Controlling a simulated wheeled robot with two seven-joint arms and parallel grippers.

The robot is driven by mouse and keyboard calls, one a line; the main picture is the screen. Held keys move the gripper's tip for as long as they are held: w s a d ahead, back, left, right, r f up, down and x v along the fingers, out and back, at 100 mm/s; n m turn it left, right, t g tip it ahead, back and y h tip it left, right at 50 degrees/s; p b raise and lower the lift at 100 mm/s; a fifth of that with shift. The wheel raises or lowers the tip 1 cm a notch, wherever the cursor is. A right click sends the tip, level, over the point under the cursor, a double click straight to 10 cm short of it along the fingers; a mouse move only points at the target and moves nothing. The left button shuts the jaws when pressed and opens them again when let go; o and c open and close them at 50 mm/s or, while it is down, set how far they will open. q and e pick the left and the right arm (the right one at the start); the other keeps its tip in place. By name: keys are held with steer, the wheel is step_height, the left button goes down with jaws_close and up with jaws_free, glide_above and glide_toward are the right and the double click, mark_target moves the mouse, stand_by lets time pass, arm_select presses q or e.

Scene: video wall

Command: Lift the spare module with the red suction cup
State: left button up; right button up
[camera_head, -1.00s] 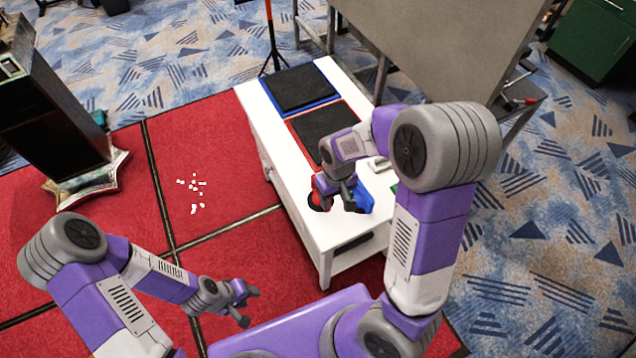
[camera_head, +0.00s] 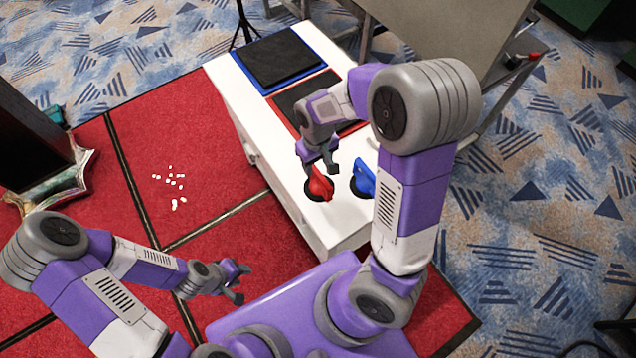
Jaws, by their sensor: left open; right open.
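The red suction cup (camera_head: 320,189) stands on the near end of the white cabinet top. The blue suction cup (camera_head: 363,178) stands just right of it. Two dark square modules lie farther back: one (camera_head: 278,54) on a blue-edged mat, the other (camera_head: 290,100) on a red-edged mat, partly hidden by my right arm. I cannot tell by looks which is the spare. My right gripper (camera_head: 319,166) is open, pointing down just above the red cup; whether its fingers straddle the handle is unclear. My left gripper (camera_head: 242,283) is open and empty, low over the red carpet.
The white cabinet (camera_head: 285,180) stands on red carpet. Small white bits (camera_head: 172,181) lie scattered on the carpet to its left. A dark stand (camera_head: 30,150) is at the far left. A large grey panel (camera_head: 450,30) on a frame rises behind the cabinet. Patterned floor on the right is open.

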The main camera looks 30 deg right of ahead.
mark_target(319, 174)
steer(key=shift+d+f+b, duration=0.2)
steer(key=shift+f+b, duration=0.4)
steer(key=shift+f, duration=1.15)
steer(key=shift+d+f+b, duration=0.15)
steer(key=shift+f+b, duration=0.4)
steer(key=shift+f, duration=1.15)
steer(key=shift+f, duration=0.3)
jaws_close()
